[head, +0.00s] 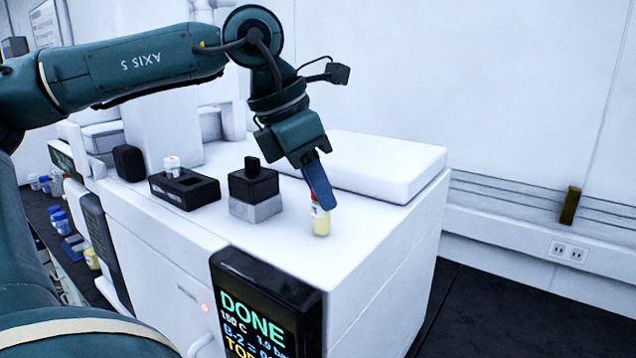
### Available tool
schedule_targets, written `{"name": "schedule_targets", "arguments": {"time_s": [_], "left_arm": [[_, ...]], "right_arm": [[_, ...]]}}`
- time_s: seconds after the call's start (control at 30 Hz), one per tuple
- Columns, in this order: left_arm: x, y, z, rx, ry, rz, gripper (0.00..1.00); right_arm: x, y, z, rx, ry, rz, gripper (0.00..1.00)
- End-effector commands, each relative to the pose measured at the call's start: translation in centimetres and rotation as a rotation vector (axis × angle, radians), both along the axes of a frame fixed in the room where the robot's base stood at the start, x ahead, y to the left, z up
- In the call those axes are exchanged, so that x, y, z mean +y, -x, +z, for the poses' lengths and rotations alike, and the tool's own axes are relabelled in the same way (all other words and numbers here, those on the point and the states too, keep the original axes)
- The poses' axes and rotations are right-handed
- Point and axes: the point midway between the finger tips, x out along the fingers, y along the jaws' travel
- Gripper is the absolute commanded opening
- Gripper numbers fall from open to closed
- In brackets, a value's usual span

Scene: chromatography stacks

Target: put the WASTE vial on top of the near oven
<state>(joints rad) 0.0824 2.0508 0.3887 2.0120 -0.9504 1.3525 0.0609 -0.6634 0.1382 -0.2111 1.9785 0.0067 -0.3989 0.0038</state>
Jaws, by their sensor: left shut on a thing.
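The near oven (270,231) is a large white cabinet with a flat top and a dark screen (262,305) reading DONE on its front. My left gripper (321,203) reaches down over the oven top, toward its front right part. It is shut on a small vial (320,222) with a yellowish body and a pale label. The vial is upright, with its base at or just above the oven top; I cannot tell if it touches. The blue fingers hide much of its upper part, and a bit of red shows there. No WASTE lettering is readable. My right gripper is not in view.
On the oven top stand a black holder (200,193) with a white-capped vial (172,163), and a black-and-grey block (254,208). A raised white slab (395,165) lies behind. Blue-capped vials (60,220) stand far left. The oven top right of the vial is clear.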

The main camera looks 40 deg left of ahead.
Motion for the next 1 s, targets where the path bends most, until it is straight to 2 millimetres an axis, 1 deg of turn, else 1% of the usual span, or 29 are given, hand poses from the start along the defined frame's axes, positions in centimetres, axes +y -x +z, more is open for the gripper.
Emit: {"name": "schedule_targets", "arguments": {"time_s": [0.13, 0.27, 0.3, 0.53, 0.73, 0.87, 0.93, 1.0], "left_arm": [[0.0, 0.0, 0.0, 0.0, -0.001, 0.0, 0.02], [0.0, 0.0, -0.4, 0.0, -0.001, 0.0, 0.02], [0.0, 0.0, -0.3, 0.0, -0.001, 0.0, 0.27], [0.0, 0.0, -0.2, 0.0, -0.001, 0.0, 0.46], [0.0, 0.0, -0.2, 0.0, -0.001, 0.0, 0.46], [0.1, 0.0, 0.4, -0.001, -0.002, 0.001, 0.46], [0.3, 0.3, 1.1, -0.003, -0.002, 0.002, 0.46], [0.5, 0.7, 2.3, -0.005, -0.002, 0.003, 0.46]], "right_arm": [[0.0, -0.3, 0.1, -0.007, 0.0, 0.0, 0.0], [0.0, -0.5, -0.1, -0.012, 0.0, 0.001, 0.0], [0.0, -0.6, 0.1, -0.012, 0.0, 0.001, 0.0], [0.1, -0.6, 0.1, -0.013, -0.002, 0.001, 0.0], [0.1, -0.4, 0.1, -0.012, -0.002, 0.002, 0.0], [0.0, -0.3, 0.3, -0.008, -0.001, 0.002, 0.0], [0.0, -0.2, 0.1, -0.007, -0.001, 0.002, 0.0], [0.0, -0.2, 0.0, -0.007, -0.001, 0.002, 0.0]]}}
